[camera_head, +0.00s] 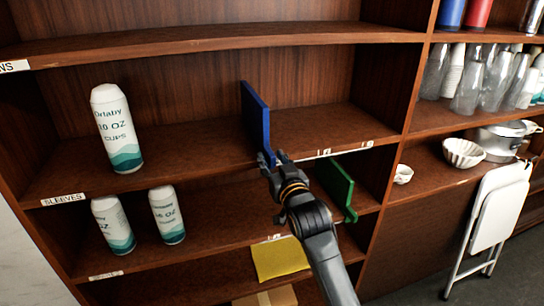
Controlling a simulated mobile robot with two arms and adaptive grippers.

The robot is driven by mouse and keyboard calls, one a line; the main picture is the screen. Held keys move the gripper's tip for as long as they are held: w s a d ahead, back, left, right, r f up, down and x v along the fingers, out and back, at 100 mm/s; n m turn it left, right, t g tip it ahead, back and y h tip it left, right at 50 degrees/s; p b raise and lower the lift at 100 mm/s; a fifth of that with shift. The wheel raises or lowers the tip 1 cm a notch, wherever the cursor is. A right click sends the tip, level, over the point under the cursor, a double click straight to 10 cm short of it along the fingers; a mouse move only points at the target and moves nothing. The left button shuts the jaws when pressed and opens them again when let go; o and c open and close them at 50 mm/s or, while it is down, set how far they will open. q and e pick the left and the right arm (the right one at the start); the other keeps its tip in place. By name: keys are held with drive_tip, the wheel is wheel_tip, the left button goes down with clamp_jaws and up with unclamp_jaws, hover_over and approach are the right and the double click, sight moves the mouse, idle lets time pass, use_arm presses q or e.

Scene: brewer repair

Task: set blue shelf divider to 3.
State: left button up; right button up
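The blue shelf divider (256,120) stands upright on the middle shelf (200,140), right of the middle, with its front end at the shelf's front edge. My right gripper (273,160) is at the divider's lower front end, with its fingertips around or right beside it. Whether the fingers are closed on the divider is not clear. Small white labels (323,153) sit on the shelf edge to the right of the divider, and another label (367,145) is farther right; their marks are too small to read. My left gripper is not in view.
A green divider (337,187) stands on the shelf below, right of my arm. A cup sleeve (117,128) stands far left on the middle shelf, with two more below. The middle shelf is clear right of the blue divider up to the cabinet's upright panel (412,95).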

drive_tip(key=shift+w+a, duration=0.15)
drive_tip(key=shift+w, duration=0.15)
drive_tip(key=shift+c, duration=0.4)
clamp_jaws()
